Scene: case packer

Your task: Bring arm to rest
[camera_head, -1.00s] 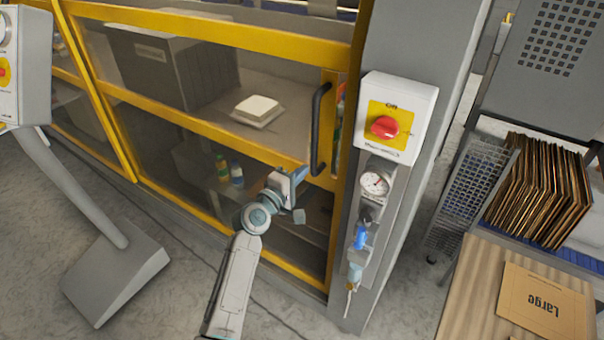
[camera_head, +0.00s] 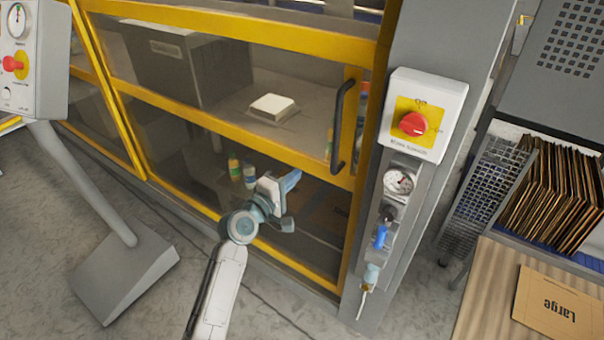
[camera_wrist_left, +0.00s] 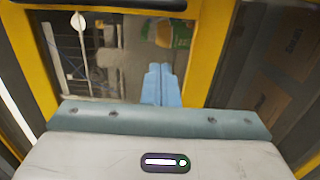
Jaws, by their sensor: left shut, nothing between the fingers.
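My left arm reaches up from the bottom of the head view, and its gripper (camera_head: 291,181) is in front of the lower part of the yellow-framed guard door (camera_head: 230,127). In the left wrist view the blue fingers (camera_wrist_left: 160,86) are together with nothing between them. They point toward the door's clear panel. The gripper is below and left of the dark door handle (camera_head: 345,128), apart from it. My right gripper is not in view.
A red rotary switch (camera_head: 412,124) and a pressure gauge (camera_head: 398,182) are on the grey post right of the door. A control pedestal (camera_head: 85,185) stands at left. Flat cartons (camera_head: 548,195) and a table with a "Large" sheet (camera_head: 556,303) are at right.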

